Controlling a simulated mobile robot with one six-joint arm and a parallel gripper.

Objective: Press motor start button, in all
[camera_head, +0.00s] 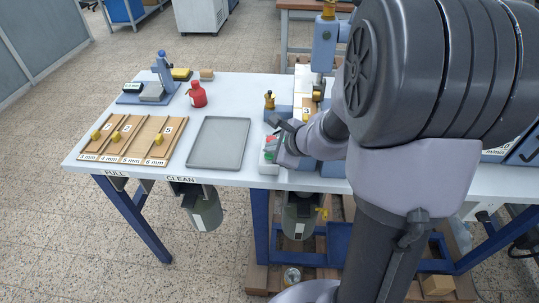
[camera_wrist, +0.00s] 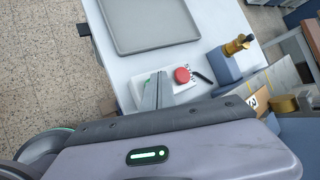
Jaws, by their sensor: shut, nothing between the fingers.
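A small pale control box (camera_head: 268,168) stands on the table near its front edge, right of the grey tray. A green patch (camera_head: 270,142), likely a button, shows on it. In the wrist view the box (camera_wrist: 192,92) carries a round red button (camera_wrist: 182,75) and a small black part beside it. My gripper (camera_head: 277,127) is shut and empty, right at the box. In the wrist view its fingertips (camera_wrist: 160,78) lie over the box, left of the red button.
The empty grey tray (camera_head: 219,146) lies left of the box. A blue machine block with a brass knob (camera_head: 269,100) stands behind the box. A red bottle (camera_head: 197,96) and wooden boards with yellow pieces (camera_head: 132,158) are farther left. Bins (camera_head: 203,211) hang below the front edge.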

